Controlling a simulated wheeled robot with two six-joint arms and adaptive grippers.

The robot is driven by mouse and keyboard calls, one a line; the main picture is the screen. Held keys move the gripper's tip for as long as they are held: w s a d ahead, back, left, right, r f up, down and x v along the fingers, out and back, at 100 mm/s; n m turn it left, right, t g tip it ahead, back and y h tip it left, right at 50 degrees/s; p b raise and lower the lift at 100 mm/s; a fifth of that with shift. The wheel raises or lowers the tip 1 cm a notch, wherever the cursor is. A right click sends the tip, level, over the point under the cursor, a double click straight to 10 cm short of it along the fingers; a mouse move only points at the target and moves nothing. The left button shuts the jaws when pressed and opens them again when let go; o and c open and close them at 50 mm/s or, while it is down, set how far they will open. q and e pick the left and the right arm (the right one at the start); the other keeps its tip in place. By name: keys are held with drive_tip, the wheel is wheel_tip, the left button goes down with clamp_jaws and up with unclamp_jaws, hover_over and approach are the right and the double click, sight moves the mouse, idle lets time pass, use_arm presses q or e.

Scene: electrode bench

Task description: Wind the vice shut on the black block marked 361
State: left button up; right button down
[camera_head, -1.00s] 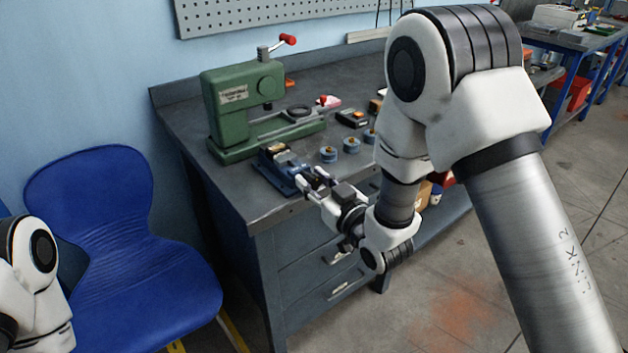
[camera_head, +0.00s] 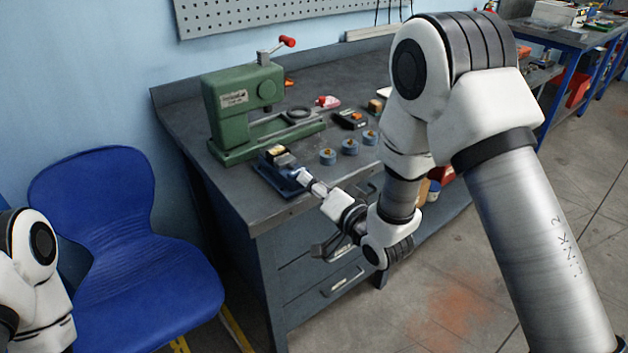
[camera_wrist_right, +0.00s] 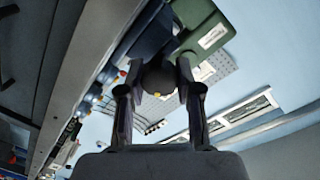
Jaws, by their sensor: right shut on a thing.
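The small blue vice (camera_head: 268,176) stands near the bench's front edge. A dark block (camera_head: 279,154) with a tan patch on top sits at its jaws; I cannot read a number on it or tell whether both jaws touch it. My right gripper (camera_head: 307,180) is at the vice's front end, turned edge-on. In the right wrist view my right gripper (camera_wrist_right: 159,66) is shut on a dark rounded handle (camera_wrist_right: 158,80) with a small yellow mark. My left gripper is out of view; only part of that arm shows at the left edge.
A green press (camera_head: 232,112) with a red-knobbed lever stands behind the vice. Several blue round pieces (camera_head: 349,146) and another black block (camera_head: 351,119) lie to the right on the grey bench (camera_head: 262,205). A blue chair (camera_head: 105,215) stands left of the bench.

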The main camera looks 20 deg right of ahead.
drive_tip(key=m+p, duration=0.1)
drive_tip(key=m, duration=0.3)
drive_tip(key=m+p, duration=0.1)
drive_tip(key=m, duration=0.3)
drive_tip(key=shift+f+g+y, duration=0.1)
drive_tip(key=shift+g+y, duration=0.2)
drive_tip(key=shift+y, duration=0.1)
drive_tip(key=c, duration=0.8)
unclamp_jaws()
drive_tip(key=v, duration=0.7)
drive_tip(key=shift+s+d, duration=0.15)
drive_tip(key=shift+s, duration=0.1)
